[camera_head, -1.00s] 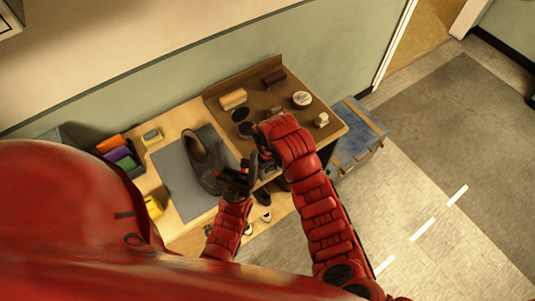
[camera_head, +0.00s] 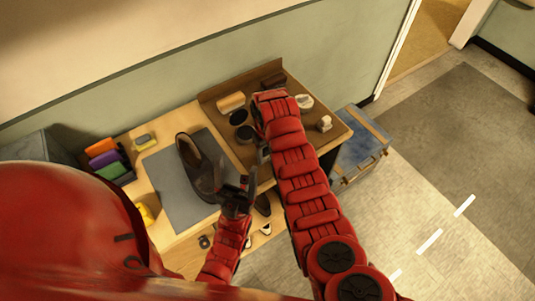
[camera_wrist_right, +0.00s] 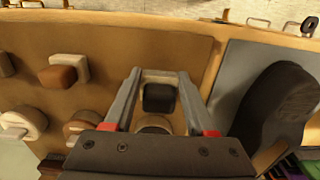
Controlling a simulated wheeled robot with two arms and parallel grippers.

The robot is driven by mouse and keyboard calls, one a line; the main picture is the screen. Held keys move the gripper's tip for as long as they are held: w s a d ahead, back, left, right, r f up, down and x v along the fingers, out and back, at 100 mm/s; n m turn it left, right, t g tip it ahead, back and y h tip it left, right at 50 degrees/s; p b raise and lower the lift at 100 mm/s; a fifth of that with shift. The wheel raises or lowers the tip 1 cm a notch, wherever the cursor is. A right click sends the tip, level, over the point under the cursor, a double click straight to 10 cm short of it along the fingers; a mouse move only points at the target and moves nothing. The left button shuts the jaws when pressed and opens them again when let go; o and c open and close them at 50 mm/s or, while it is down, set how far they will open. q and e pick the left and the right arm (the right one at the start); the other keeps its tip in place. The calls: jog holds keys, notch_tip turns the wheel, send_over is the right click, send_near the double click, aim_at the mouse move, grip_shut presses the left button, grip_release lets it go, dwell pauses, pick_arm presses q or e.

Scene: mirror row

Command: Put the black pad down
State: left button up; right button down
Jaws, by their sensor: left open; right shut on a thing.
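My right gripper (camera_wrist_right: 158,80) is shut on the black pad (camera_wrist_right: 158,97), which shows between its fingers with a pale part at its far side. It is over the brown tray (camera_wrist_right: 115,55); I cannot tell whether the pad touches it. In the head view my right gripper (camera_head: 263,153) is partly covered by my arm, over the tray's near left part, and the pad cannot be made out. My left gripper (camera_head: 237,188) is open and empty in front of the dark shoe (camera_head: 191,152), near the table's front edge.
The tray holds two dark round things (camera_head: 242,124), a tan block (camera_head: 231,101), a brown block (camera_head: 274,79), a white round tin (camera_head: 304,101) and a cream piece (camera_head: 324,123). The shoe is on a grey mat (camera_head: 165,178). A blue chest (camera_head: 362,155) stands right of the table.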

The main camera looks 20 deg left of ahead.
jog(key=shift+f, duration=0.6)
jog(key=shift+f+b, duration=0.5)
jog(key=shift+f, duration=0.15)
jog(key=shift+c, duration=1.1)
grip_release()
